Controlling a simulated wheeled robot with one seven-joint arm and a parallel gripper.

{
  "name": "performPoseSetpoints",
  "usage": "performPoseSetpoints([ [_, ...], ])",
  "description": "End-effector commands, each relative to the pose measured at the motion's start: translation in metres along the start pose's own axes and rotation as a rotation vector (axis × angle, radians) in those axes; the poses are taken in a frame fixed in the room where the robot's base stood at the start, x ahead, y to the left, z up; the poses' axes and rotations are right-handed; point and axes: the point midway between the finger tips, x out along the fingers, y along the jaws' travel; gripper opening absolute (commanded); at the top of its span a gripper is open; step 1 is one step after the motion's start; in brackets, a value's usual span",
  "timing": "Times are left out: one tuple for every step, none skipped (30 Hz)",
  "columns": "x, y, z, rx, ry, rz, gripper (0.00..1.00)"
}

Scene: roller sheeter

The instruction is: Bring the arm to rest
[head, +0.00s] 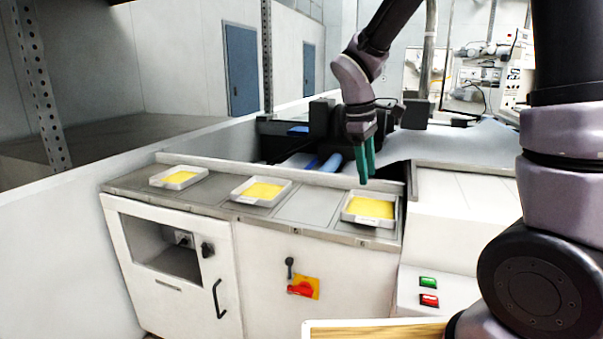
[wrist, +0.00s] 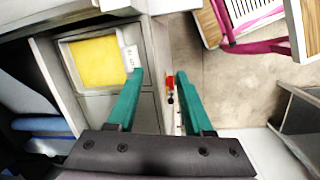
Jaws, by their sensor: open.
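My gripper (head: 366,158) has green fingers and hangs from my arm above the right end of the roller sheeter's grey counter (head: 318,205). In the wrist view my gripper (wrist: 160,78) is open, with nothing between its fingers. Just below it in the head view is the right tray (head: 346,215) with a yellow sheet (head: 370,207). In the wrist view that tray (wrist: 65,62) lies left of the fingers, with a white label on its rim. The gripper appears apart from the tray.
Two more trays with yellow contents, the middle tray (head: 238,197) and left tray (head: 155,181), sit on the counter. Green and red buttons (head: 428,291) are on the right. Floor (wrist: 225,75) shows beyond the counter edge.

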Motion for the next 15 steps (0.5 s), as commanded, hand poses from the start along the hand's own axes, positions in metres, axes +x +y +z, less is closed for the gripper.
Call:
performPoseSetpoints([
  [-0.016, 0.004, 0.016, 0.104, 0.056, -0.010, 0.51],
  [-0.024, 0.005, 0.025, 0.167, 0.086, -0.018, 0.51],
  [-0.034, 0.006, 0.036, 0.251, 0.126, -0.029, 0.51],
  [-0.042, 0.006, 0.044, 0.313, 0.157, -0.036, 0.51],
  [-0.049, 0.006, 0.053, 0.375, 0.187, -0.044, 0.51],
  [-0.059, 0.005, 0.064, 0.457, 0.227, -0.055, 0.51],
  [-0.066, 0.004, 0.072, 0.517, 0.257, -0.063, 0.51],
  [-0.072, 0.003, 0.080, 0.578, 0.287, -0.070, 0.51],
  [-0.081, 0.002, 0.091, 0.657, 0.328, -0.080, 0.51],
  [-0.087, 0.000, 0.098, 0.716, 0.359, -0.088, 0.51],
  [-0.093, -0.002, 0.106, 0.776, 0.388, -0.096, 0.51],
  [-0.100, -0.005, 0.116, 0.852, 0.429, -0.106, 0.51],
  [-0.105, -0.008, 0.123, 0.909, 0.459, -0.113, 0.51],
  [-0.110, -0.010, 0.130, 0.963, 0.489, -0.121, 0.51],
  [-0.116, -0.014, 0.138, 1.030, 0.525, -0.131, 0.51],
])
